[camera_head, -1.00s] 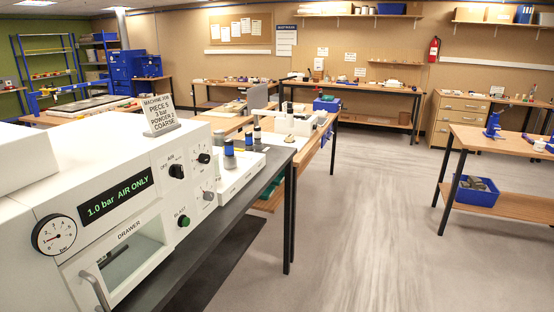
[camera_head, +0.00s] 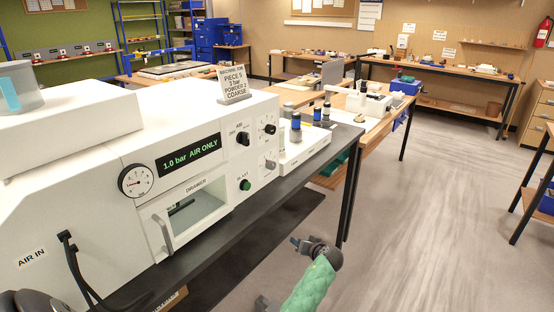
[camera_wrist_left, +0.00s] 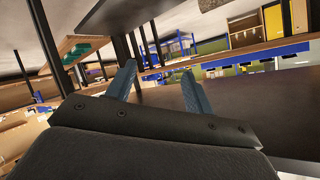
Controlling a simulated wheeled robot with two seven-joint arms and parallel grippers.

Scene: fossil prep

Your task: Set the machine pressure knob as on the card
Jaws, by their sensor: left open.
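The white machine (camera_head: 110,130) stands on a dark bench. Its display (camera_head: 190,156) reads "1.0 bar AIR ONLY", with a round gauge (camera_head: 137,181) beside it. The card (camera_head: 233,83) on top appears to read piece 5, 3 bar, powder 2, coarse. The front carries a black air knob (camera_head: 243,138), an upper right dial (camera_head: 269,129), a lower right dial (camera_head: 270,165) and a green button (camera_head: 245,185). Which knob sets pressure is not legible. My left gripper (camera_head: 301,243) is right of the bench, apart from the machine; its open, empty fingers show in the left wrist view (camera_wrist_left: 160,72).
Dark-capped bottles (camera_head: 296,127) stand in a white holder right of the dials. The drawer handle (camera_head: 164,234) juts from the machine's front. A black hose (camera_head: 75,262) is at lower left. The bench's front edge (camera_head: 235,235) lies before my gripper.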

